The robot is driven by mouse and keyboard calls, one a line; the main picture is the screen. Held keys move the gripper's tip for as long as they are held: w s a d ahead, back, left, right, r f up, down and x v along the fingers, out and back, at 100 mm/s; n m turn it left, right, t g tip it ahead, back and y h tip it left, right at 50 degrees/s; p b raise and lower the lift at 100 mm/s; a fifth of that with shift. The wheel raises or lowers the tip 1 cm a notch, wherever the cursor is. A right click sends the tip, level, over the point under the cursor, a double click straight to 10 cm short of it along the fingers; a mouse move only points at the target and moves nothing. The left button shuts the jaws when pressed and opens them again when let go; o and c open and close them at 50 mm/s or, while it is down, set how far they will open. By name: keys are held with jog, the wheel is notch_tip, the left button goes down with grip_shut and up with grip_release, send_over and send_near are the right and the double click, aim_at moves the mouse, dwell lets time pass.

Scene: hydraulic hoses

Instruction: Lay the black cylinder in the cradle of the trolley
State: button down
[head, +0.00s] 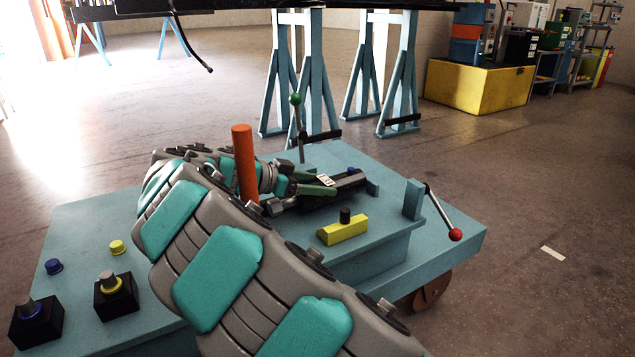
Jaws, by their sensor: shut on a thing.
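The black cylinder (346,188) lies roughly level over the top of the light-blue trolley (455,240), in the middle of the head view. My gripper (318,196) is shut on it from the left, and the fingers and wrist hide part of it. Light-blue upright blocks stand on the trolley's raised deck near the cylinder, one close to its right end (372,187) and a taller one (413,198) further right. These may belong to the cradle. I cannot tell whether the cylinder touches the cradle or is held just above it.
A yellow block with a black knob (343,230) stands in front of the cylinder. An orange upright rod (243,165), a green-balled lever (297,125) and a red-balled lever (440,208) rise nearby. Black boxes (116,297) sit at the left front.

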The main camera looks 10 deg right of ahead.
notch_tip(320, 180, down, 2)
jog(key=shift+s+d+f, duration=0.1)
jog(key=shift+s+d, duration=0.05)
jog(key=shift+c, duration=2)
grip_release()
jog(key=o, duration=0.4)
jog(key=shift+s+f+g, duration=0.1)
jog(key=shift+f+g, duration=0.1)
jog(key=shift+g, duration=0.1)
jog(key=shift+d+f, duration=0.1)
jog(key=shift+f, duration=0.1)
jog(key=v, duration=0.2)
jog(key=r+v, duration=0.1)
jog(key=v, duration=0.5)
jog(key=shift+w+d+r+p, duration=0.15)
jog(key=shift+w+r+p, duration=0.1)
jog(key=shift+p, duration=0.1)
jog(key=shift+s+a+r, duration=0.2)
jog(key=shift+a+r, duration=0.2)
jog(key=shift+r, duration=0.1)
